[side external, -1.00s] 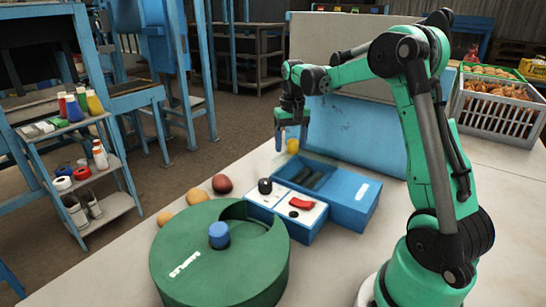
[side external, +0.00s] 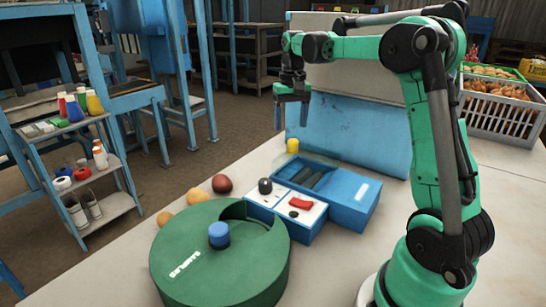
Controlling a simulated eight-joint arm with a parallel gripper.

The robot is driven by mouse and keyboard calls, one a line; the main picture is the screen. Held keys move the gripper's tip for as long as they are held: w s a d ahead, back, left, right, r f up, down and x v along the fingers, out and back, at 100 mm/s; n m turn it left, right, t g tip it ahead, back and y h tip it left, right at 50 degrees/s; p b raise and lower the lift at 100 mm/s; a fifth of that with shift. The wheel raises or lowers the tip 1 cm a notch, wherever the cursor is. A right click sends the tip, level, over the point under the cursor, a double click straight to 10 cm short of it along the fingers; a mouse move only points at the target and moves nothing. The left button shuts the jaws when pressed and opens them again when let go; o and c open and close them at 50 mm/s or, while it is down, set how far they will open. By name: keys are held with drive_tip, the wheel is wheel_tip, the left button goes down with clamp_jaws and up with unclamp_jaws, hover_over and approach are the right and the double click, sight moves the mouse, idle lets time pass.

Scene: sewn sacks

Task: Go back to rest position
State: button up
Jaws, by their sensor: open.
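My gripper (side external: 292,115) is open and empty, pointing down in the air in front of the blue and grey panel. It hangs above a small yellow piece (side external: 293,146) at the back of the table, clear of it. Below it on the table is a blue box (side external: 352,200) with an open tray, and a control unit (side external: 297,212) with a black knob and a red switch.
A round green drum (side external: 190,290) with a blue knob (side external: 218,234) stands at the front. Several round fruits (side external: 222,184) lie left of the box. The panel (side external: 350,130) stands behind; a grey crate (side external: 495,112) is at the back right. The table's left edge is open.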

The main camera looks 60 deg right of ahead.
drive_tip(key=s+a+f+n+t, duration=0.1)
drive_tip(key=s+a+n+t, duration=0.2)
drive_tip(key=a, duration=0.7)
drive_tip(key=s+a+f+n+t, duration=0.1)
drive_tip(key=s+a+n+t, duration=0.2)
drive_tip(key=a, duration=0.8)
drive_tip(key=shift+s+f+n+t, duration=0.3)
drive_tip(key=shift+s+n+t, duration=0.1)
drive_tip(key=shift+s+n, duration=0.35)
drive_tip(key=shift+a, duration=0.1)
